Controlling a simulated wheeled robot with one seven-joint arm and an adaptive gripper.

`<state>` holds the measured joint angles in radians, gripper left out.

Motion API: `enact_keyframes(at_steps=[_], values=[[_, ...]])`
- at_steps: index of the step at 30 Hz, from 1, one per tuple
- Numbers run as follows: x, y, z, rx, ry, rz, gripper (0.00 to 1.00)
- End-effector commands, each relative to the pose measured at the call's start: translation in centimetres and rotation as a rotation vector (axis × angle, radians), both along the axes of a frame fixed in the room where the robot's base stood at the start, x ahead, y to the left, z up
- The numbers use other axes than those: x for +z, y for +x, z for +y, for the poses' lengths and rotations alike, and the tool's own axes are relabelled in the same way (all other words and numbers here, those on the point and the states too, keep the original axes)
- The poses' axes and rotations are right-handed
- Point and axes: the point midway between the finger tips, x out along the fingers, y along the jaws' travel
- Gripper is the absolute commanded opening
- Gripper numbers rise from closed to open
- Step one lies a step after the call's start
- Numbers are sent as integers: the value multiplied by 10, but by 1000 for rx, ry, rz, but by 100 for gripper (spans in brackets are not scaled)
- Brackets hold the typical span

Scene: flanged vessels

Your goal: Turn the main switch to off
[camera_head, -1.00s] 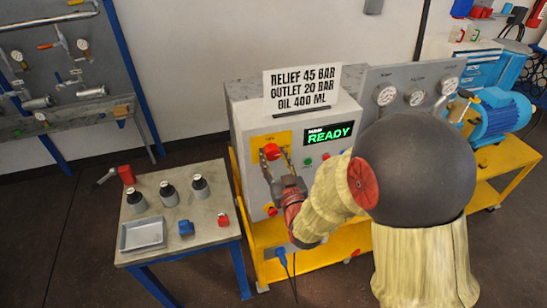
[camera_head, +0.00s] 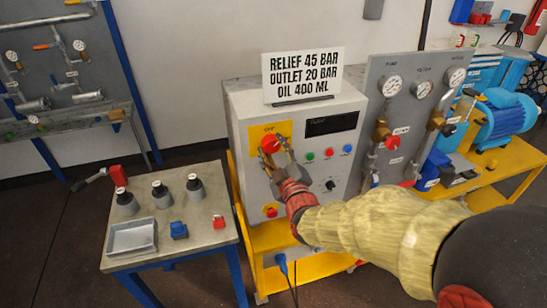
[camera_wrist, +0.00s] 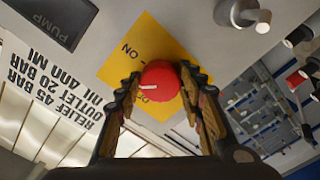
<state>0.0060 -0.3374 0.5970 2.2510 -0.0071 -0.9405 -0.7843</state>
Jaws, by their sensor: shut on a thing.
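The main switch is a red round knob (camera_head: 270,144) on a yellow plate (camera_head: 285,129) on the front of the grey control cabinet (camera_head: 240,115). My gripper (camera_head: 274,153) has a finger on either side of the knob and is shut on it. The wrist view shows the knob (camera_wrist: 160,80) between the fingers, its white mark pointing left. "ON" can be read on the plate (camera_wrist: 144,33); the other lettering near the knob is partly hidden. The cabinet's display (camera_head: 332,124) is dark, with only faint lettering.
Green, red and blue buttons, a black knob and a lower red button (camera_head: 271,211) sit near my gripper. A sign (camera_head: 302,74) stands on the cabinet. A gauge panel (camera_head: 376,88) is at its right. A side table (camera_head: 195,250) holds bottles and a tray at left.

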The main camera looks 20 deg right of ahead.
Motion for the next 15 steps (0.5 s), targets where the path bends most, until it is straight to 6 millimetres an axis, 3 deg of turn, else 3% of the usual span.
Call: enact_keyframes(at_steps=[15], values=[[-2, 0, -1, 0, -477, -1, 13]])
